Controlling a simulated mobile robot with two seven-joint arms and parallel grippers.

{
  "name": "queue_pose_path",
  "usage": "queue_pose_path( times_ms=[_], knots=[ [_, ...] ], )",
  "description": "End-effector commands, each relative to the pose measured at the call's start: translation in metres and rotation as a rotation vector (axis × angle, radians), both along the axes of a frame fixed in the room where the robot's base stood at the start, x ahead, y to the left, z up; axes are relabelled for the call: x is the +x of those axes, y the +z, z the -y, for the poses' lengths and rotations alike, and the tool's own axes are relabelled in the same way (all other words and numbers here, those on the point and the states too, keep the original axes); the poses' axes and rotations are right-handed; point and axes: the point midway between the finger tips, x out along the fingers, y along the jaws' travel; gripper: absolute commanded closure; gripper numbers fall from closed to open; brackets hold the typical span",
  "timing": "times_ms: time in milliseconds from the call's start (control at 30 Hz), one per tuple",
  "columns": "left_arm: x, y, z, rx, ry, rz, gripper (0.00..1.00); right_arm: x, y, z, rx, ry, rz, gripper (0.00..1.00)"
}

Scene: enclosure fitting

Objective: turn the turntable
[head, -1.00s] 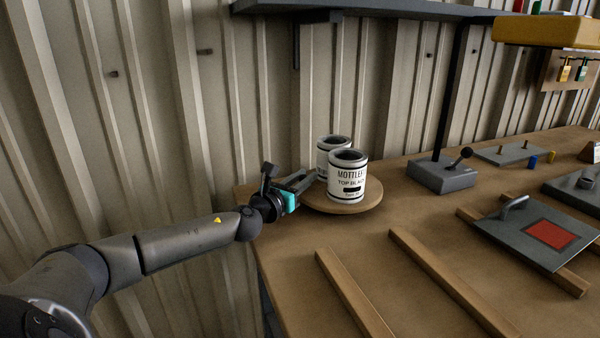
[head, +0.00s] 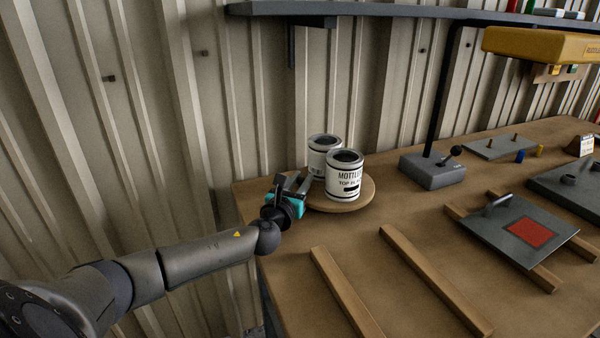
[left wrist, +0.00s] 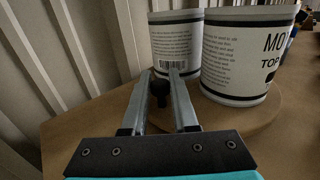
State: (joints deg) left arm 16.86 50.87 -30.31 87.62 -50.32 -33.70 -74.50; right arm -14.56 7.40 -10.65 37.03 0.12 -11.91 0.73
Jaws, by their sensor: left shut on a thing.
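The round wooden turntable (head: 340,205) sits at the left end of the workbench and carries two white cans. The front can (head: 345,178) reads "MOTTLE" and "TOP"; the rear can (head: 323,160) is partly hidden behind it. My left gripper (head: 297,184) is at the turntable's left edge, beside the cans. In the left wrist view, a black knob (left wrist: 159,92) stands between the fingers of my left gripper (left wrist: 160,76), which are shut on it. My right gripper is not in view.
A grey lever box (head: 432,172) stands right of the turntable. Wooden rails (head: 345,290) lie on the bench in front. A grey plate with a red square (head: 528,231) lies at right. A shelf (head: 390,14) and corrugated wall are behind.

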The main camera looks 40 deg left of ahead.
Motion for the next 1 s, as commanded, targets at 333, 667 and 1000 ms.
queue_pose_path(
  times_ms=[333,667,1000],
  knots=[
    [-0.0015,-0.0038,0.0005,-0.001,0.007,-0.006,1.00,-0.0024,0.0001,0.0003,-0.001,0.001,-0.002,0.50],
    [-0.0008,-0.0016,0.0012,-0.002,0.005,-0.003,0.43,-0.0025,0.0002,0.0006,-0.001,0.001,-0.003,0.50],
    [-0.0001,-0.0008,-0.0002,-0.001,0.003,-0.001,0.43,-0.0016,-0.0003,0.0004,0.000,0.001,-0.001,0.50]
  ],
)
